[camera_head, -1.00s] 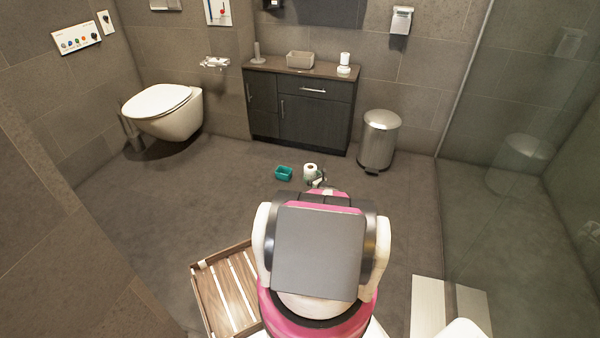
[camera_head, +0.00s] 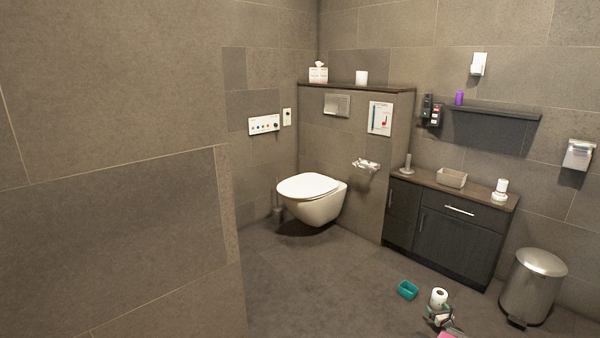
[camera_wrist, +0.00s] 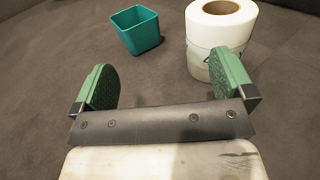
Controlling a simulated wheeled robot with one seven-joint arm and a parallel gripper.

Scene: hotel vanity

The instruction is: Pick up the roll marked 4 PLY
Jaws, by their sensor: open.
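A white roll (camera_head: 439,297) stands upright on the floor in front of the cabinet. In the wrist view the roll (camera_wrist: 208,38) is large at the upper right, with its brown core opening upward. A green mark shows low on its side, partly covered by my right finger, and I cannot read it as 4 PLY. My gripper (camera_wrist: 166,82) is open, with nothing between its green finger pads. The roll is beyond the right finger, not between the fingers; I cannot tell whether they touch. In the head view my gripper (camera_head: 438,317) is low, close to the roll.
A teal square bin (camera_head: 408,290) stands on the floor left of the roll, also in the wrist view (camera_wrist: 137,32). A dark cabinet (camera_head: 447,240) and a metal pedal bin (camera_head: 533,286) stand behind. The floor toward the toilet (camera_head: 311,198) is clear.

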